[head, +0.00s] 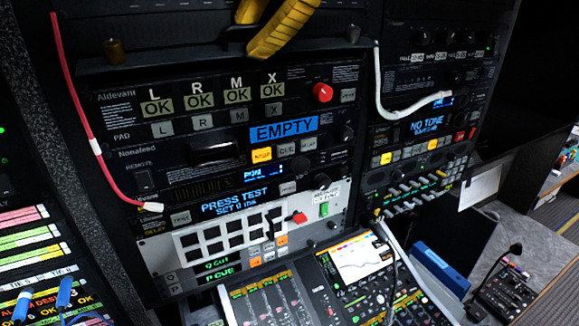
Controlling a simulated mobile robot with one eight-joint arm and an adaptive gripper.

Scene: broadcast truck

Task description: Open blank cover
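The blank cover seems to be the plain dark panel (175,42) at the top of the middle rack. A brass knob (114,50) sits near its left end and another brass knob (353,33) near its right end. My gripper (247,36), with yellow fingers, reaches in from the top edge at the middle of the panel. A dark handle-like part shows by the fingertips. I cannot tell whether the fingers touch or hold it. The upper part of the panel is out of view.
Below are rack units with a blue EMPTY display (284,129) and a red knob (322,92). A red cable (76,110) hangs at left and a white cable (386,103) at right. A mixing console (335,285) juts out below.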

